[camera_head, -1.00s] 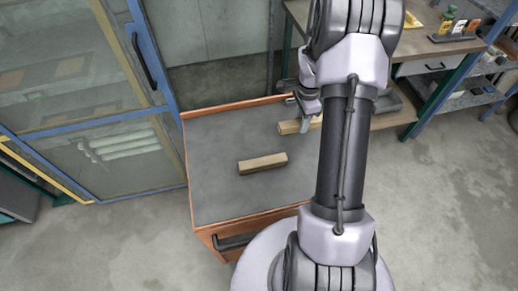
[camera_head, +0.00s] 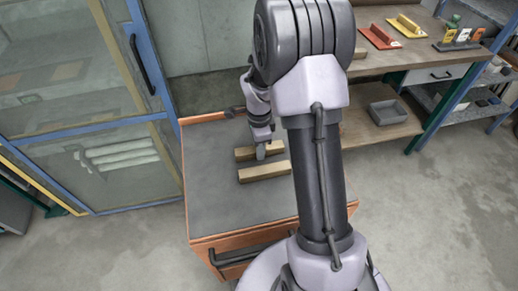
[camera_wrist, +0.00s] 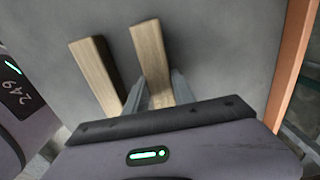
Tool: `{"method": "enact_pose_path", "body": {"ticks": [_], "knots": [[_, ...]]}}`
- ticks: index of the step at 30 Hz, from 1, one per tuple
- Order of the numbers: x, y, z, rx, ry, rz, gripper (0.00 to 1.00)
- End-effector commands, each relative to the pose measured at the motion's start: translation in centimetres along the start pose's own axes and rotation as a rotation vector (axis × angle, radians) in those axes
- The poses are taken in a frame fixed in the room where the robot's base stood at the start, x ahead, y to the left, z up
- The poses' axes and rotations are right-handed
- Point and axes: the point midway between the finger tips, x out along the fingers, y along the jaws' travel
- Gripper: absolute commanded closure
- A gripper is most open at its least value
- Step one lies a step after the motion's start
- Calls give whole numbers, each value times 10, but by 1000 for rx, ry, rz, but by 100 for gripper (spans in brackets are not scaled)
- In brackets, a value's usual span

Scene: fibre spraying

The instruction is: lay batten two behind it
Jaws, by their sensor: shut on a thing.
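Two pale wooden battens are over the grey top of an orange-edged cabinet (camera_head: 210,190). The front batten (camera_head: 266,173) lies flat on the top; it is the left one in the wrist view (camera_wrist: 95,72). My gripper (camera_head: 261,153) is shut on batten two (camera_head: 244,154), which is just behind the front batten and roughly parallel to it. In the wrist view, my fingers (camera_wrist: 155,92) clasp batten two (camera_wrist: 149,50) from both sides. A narrow gap separates the battens. I cannot tell whether batten two touches the top.
A blue-framed glass door (camera_head: 90,100) stands at the left. A workbench (camera_head: 400,58) at the back right carries floats and bottles, with a grey tray (camera_head: 388,112) on its lower shelf. The cabinet top is clear left of and in front of the battens.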

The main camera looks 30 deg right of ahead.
Motion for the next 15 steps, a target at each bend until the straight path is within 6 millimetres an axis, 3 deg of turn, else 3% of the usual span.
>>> {"method": "enact_pose_path", "body": {"ticks": [4, 5, 7, 15], "knots": [[5, 0, 0, 0, 0, 0, 100], [4, 0, 0, 0, 0, 0, 64], [3, 0, 0, 0, 0, 0, 50], [3, 0, 0, 0, 0, 0, 48]]}}
